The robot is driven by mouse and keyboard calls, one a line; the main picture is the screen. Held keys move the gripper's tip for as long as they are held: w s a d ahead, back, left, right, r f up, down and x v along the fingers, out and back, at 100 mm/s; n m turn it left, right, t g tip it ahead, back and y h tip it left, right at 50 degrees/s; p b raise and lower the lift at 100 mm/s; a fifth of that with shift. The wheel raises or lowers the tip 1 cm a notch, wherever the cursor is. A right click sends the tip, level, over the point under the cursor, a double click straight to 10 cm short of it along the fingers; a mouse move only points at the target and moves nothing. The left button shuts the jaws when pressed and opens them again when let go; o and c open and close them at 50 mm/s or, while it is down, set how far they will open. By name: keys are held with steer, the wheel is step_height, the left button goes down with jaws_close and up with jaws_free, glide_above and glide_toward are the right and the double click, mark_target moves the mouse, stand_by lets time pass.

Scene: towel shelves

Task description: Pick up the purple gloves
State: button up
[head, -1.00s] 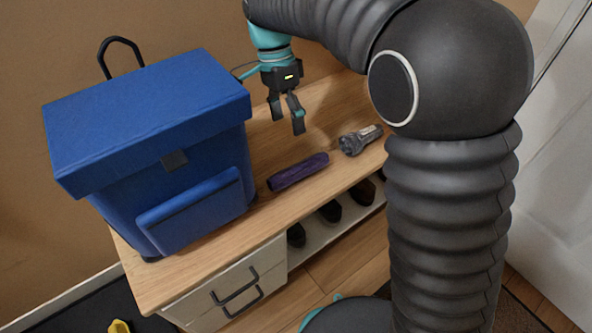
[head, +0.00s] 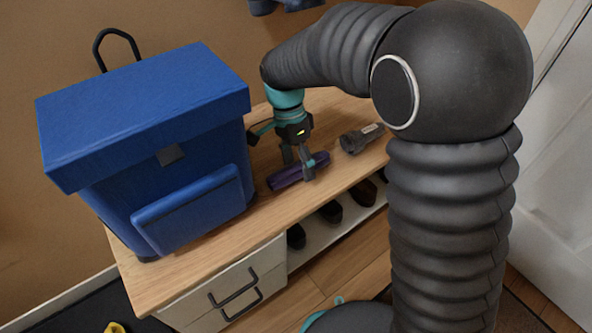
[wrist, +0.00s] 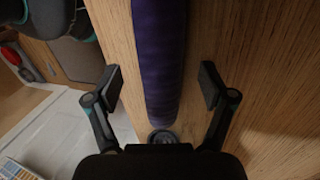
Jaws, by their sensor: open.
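The purple gloves (head: 291,173) lie as a long, dark purple roll on the wooden bench top, to the right of the blue box. In the wrist view the purple roll (wrist: 158,60) runs up the middle of the picture. My gripper (head: 302,172) is lowered at the gloves in the head view, with a finger crossing in front of the roll. In the wrist view my gripper (wrist: 160,88) is open, with one finger on each side of the roll and a gap to each. Whether the fingertips touch the bench cannot be told.
A blue lidded box (head: 160,130) stands close at left on the wooden bench (head: 200,265). A grey flashlight (head: 358,139) lies just right of the gloves. Dark shoes (head: 330,211) sit on the shelf below, beside a drawer (head: 235,290). The bench's front edge is near.

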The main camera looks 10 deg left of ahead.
steer(key=shift+f, duration=0.2)
steer(key=c, duration=1.3)
steer(key=shift+c, duration=0.2)
steer(key=shift+r, duration=0.2)
